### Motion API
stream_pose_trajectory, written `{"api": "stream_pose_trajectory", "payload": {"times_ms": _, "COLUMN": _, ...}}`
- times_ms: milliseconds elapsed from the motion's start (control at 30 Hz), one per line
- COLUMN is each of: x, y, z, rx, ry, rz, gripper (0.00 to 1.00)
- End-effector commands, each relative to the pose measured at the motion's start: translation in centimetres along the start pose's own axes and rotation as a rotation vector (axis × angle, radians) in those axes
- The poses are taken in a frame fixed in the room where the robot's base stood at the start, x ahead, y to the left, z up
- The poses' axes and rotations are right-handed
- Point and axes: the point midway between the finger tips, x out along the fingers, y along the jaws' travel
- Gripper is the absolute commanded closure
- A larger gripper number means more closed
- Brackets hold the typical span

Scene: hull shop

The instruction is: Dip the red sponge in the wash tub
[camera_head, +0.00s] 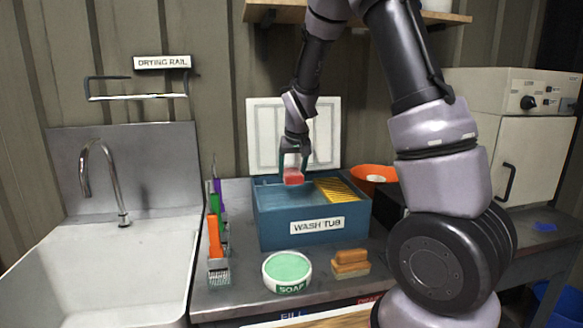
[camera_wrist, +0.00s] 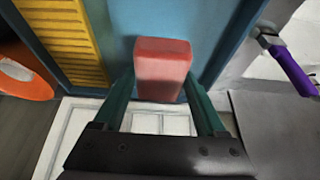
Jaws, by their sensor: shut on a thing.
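The red sponge (camera_head: 293,176) is a small red block held between the fingers of my gripper (camera_head: 293,160). In the wrist view the sponge (camera_wrist: 162,66) shows between the two green fingers of my gripper (camera_wrist: 160,92), which are shut on it. The blue wash tub (camera_head: 303,238), labelled WASH TUB, stands on the bench. The sponge is over the tub's open top, left of a yellow ribbed panel (camera_head: 340,190). Whether the sponge touches the water cannot be told. The wrist view also shows the tub (camera_wrist: 115,25) beneath the sponge.
A soap dish (camera_head: 287,270) and brown sponges (camera_head: 351,262) stand in front of the tub. Upright brushes (camera_head: 215,240) stand at its left, an orange bowl (camera_head: 373,175) behind right. A white lid or panel (camera_head: 325,130) stands behind. A sink (camera_head: 120,270) is at left.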

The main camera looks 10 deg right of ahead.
Motion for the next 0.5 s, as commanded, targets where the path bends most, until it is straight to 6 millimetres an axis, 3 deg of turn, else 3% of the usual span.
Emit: {"api": "stream_pose_trajectory", "payload": {"times_ms": 500, "x": 4.8, "y": 0.1, "z": 2.1, "rx": 0.001, "ry": -0.003, "rz": 0.001, "gripper": 0.71}}
